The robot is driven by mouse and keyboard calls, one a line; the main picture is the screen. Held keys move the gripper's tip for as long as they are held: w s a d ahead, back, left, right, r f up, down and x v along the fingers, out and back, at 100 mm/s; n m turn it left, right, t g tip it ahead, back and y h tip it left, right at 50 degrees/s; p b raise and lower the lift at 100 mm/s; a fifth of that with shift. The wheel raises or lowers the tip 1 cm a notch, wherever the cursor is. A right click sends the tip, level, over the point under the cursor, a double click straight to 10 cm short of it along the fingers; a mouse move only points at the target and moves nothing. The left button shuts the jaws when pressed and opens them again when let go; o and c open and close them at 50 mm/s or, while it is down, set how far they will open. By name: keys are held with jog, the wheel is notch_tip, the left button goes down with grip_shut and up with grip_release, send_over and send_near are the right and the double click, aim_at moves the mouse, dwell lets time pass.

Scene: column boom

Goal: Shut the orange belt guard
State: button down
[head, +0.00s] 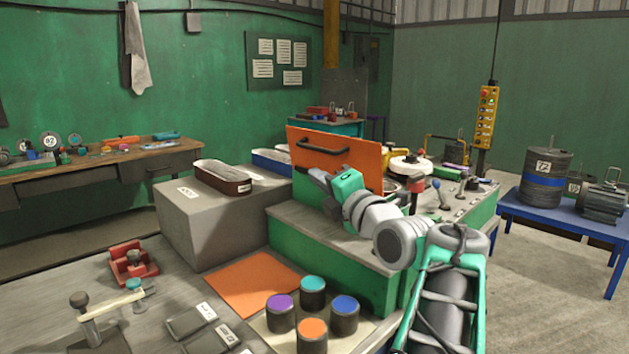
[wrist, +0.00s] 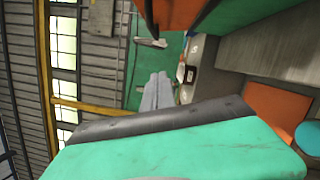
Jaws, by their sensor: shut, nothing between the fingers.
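The orange belt guard (head: 362,168) is a flat panel with a dark bar handle (head: 323,149) near its top. It stands raised, nearly upright, on the green machine housing (head: 330,245). My gripper (head: 314,174) is in front of the guard's lower left part, below the handle, and hides some of it. In the wrist view my grey fingers (wrist: 157,92) are together and empty, and the guard's orange surface (wrist: 176,12) shows at the top. I cannot tell whether my gripper touches the guard.
Colored knobs (head: 312,291) and an orange plate (head: 255,284) lie on the near table. A grey block (head: 205,225) with a dark red tray (head: 222,180) stands left. Right of the guard are a white-topped red-stemmed part (head: 410,168) and levers. A yellow pendant (head: 486,115) hangs behind.

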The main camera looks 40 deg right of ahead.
jog(key=w+d+r+p, duration=0.2)
jog(key=w+d, duration=0.2)
jog(key=w, duration=0.5)
jog(key=shift+w+d+r, duration=0.15)
jog(key=shift+w+d, duration=0.1)
jog(key=shift+r+p, duration=0.1)
jog(key=shift+p, duration=0.2)
